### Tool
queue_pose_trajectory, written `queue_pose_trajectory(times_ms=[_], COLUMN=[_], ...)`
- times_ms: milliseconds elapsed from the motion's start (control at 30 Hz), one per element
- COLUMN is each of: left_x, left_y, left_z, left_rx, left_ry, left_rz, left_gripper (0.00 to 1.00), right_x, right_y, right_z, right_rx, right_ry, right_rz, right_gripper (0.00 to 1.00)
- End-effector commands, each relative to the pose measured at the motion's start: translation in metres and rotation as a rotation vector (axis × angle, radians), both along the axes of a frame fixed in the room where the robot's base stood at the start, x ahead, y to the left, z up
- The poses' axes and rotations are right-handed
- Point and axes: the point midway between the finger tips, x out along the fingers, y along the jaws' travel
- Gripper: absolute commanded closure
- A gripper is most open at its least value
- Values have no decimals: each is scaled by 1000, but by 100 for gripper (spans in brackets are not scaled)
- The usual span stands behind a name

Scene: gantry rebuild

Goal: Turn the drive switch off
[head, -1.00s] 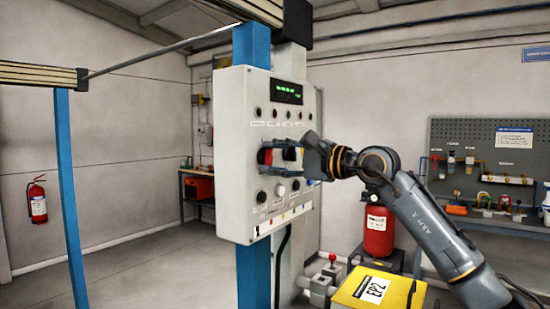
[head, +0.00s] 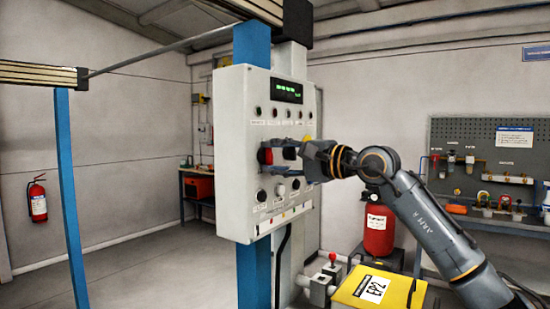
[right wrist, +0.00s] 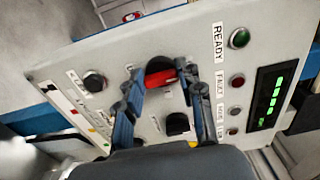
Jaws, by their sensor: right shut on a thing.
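The control panel (head: 235,150) is a light grey box on a blue post in the head view. A red switch handle (head: 265,156) on a dark round base sits at mid-height on its front. In the right wrist view the red handle (right wrist: 160,78) lies between the fingertips, roughly across the gap. My right gripper (head: 286,152) is shut on it, and its fingers (right wrist: 158,80) reach to the panel face. The label beside the handle is not readable. My left gripper is not in view.
Black knobs (right wrist: 178,123) (right wrist: 94,82) sit close to the fingers. Lamps, including a green one (right wrist: 239,38) by the READY label, and a green-lit display (head: 286,91) are on the panel. A yellow box (head: 372,288) and a red tank (head: 378,230) stand below my right arm.

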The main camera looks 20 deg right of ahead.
Motion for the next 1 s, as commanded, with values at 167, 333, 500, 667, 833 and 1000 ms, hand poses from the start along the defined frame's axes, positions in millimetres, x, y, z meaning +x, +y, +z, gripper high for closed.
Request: queue_pose_trajectory(times_ms=[167,333,500,667,833,1000], left_x=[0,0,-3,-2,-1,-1], left_y=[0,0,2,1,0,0], left_z=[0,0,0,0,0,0], left_rx=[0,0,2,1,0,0], left_ry=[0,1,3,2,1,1], left_rz=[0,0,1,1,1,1], left_gripper=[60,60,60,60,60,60], right_x=[0,0,-3,-19,-49,-75], right_y=[0,0,-3,-17,-40,-59], right_z=[0,0,0,-1,-1,-1], right_rx=[-2,-1,0,-2,-4,-3], right_ry=[-1,-1,0,-1,0,0], right_rz=[0,0,-1,-3,-4,-3], right_gripper=[40,40,40,40,40,40])
